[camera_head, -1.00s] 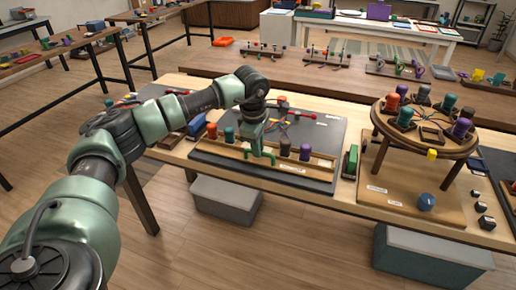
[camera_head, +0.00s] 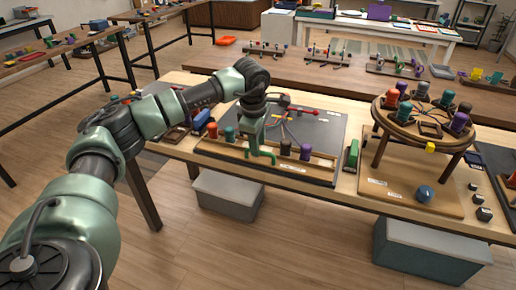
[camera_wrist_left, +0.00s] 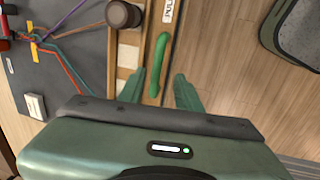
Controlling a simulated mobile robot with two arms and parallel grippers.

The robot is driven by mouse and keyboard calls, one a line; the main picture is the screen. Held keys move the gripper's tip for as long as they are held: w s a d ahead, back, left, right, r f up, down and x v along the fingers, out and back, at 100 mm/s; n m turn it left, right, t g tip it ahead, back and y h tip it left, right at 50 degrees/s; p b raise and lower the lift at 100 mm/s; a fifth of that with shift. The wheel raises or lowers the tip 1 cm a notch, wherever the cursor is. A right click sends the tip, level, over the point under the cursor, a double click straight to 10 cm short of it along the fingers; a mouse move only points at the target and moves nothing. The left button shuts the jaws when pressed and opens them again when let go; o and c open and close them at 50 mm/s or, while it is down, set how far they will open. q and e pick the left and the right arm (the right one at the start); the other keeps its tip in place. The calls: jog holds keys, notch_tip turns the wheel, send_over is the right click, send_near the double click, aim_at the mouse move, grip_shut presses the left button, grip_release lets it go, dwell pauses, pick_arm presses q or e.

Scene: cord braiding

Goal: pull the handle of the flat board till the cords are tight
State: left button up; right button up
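The flat board (camera_head: 320,128) is dark grey, with a pale wooden strip along its front. Orange (camera_head: 213,131), teal (camera_head: 230,135), brown (camera_head: 285,148) and purple (camera_head: 305,152) bobbins stand along that strip. Its green handle (camera_wrist_left: 159,62) is at the front edge beside a partly cut-off label. My left gripper (camera_wrist_left: 160,92) is over the front strip, fingers apart. The handle's near end reaches toward the gap between them; no grip shows. Coloured cords (camera_wrist_left: 72,55) run over the board to a yellow piece (camera_wrist_left: 38,30); parts are hidden. My right gripper is not in view.
A round wooden stand (camera_head: 376,118) with several bobbins rises right of the board. A blue knob (camera_head: 425,193) and small dark blocks (camera_head: 483,214) lie near it. A green block (camera_head: 352,153) sits between. Grey boxes (camera_head: 228,195) stand on the floor below.

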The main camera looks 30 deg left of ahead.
pick_arm(q)
jog(key=r, duration=0.2)
jog(key=s+r, duration=0.1)
jog(key=r, duration=0.2)
jog(key=shift+s+d+r, duration=0.1)
jog(key=shift+d+r, duration=0.05)
jog(key=shift+r, duration=0.05)
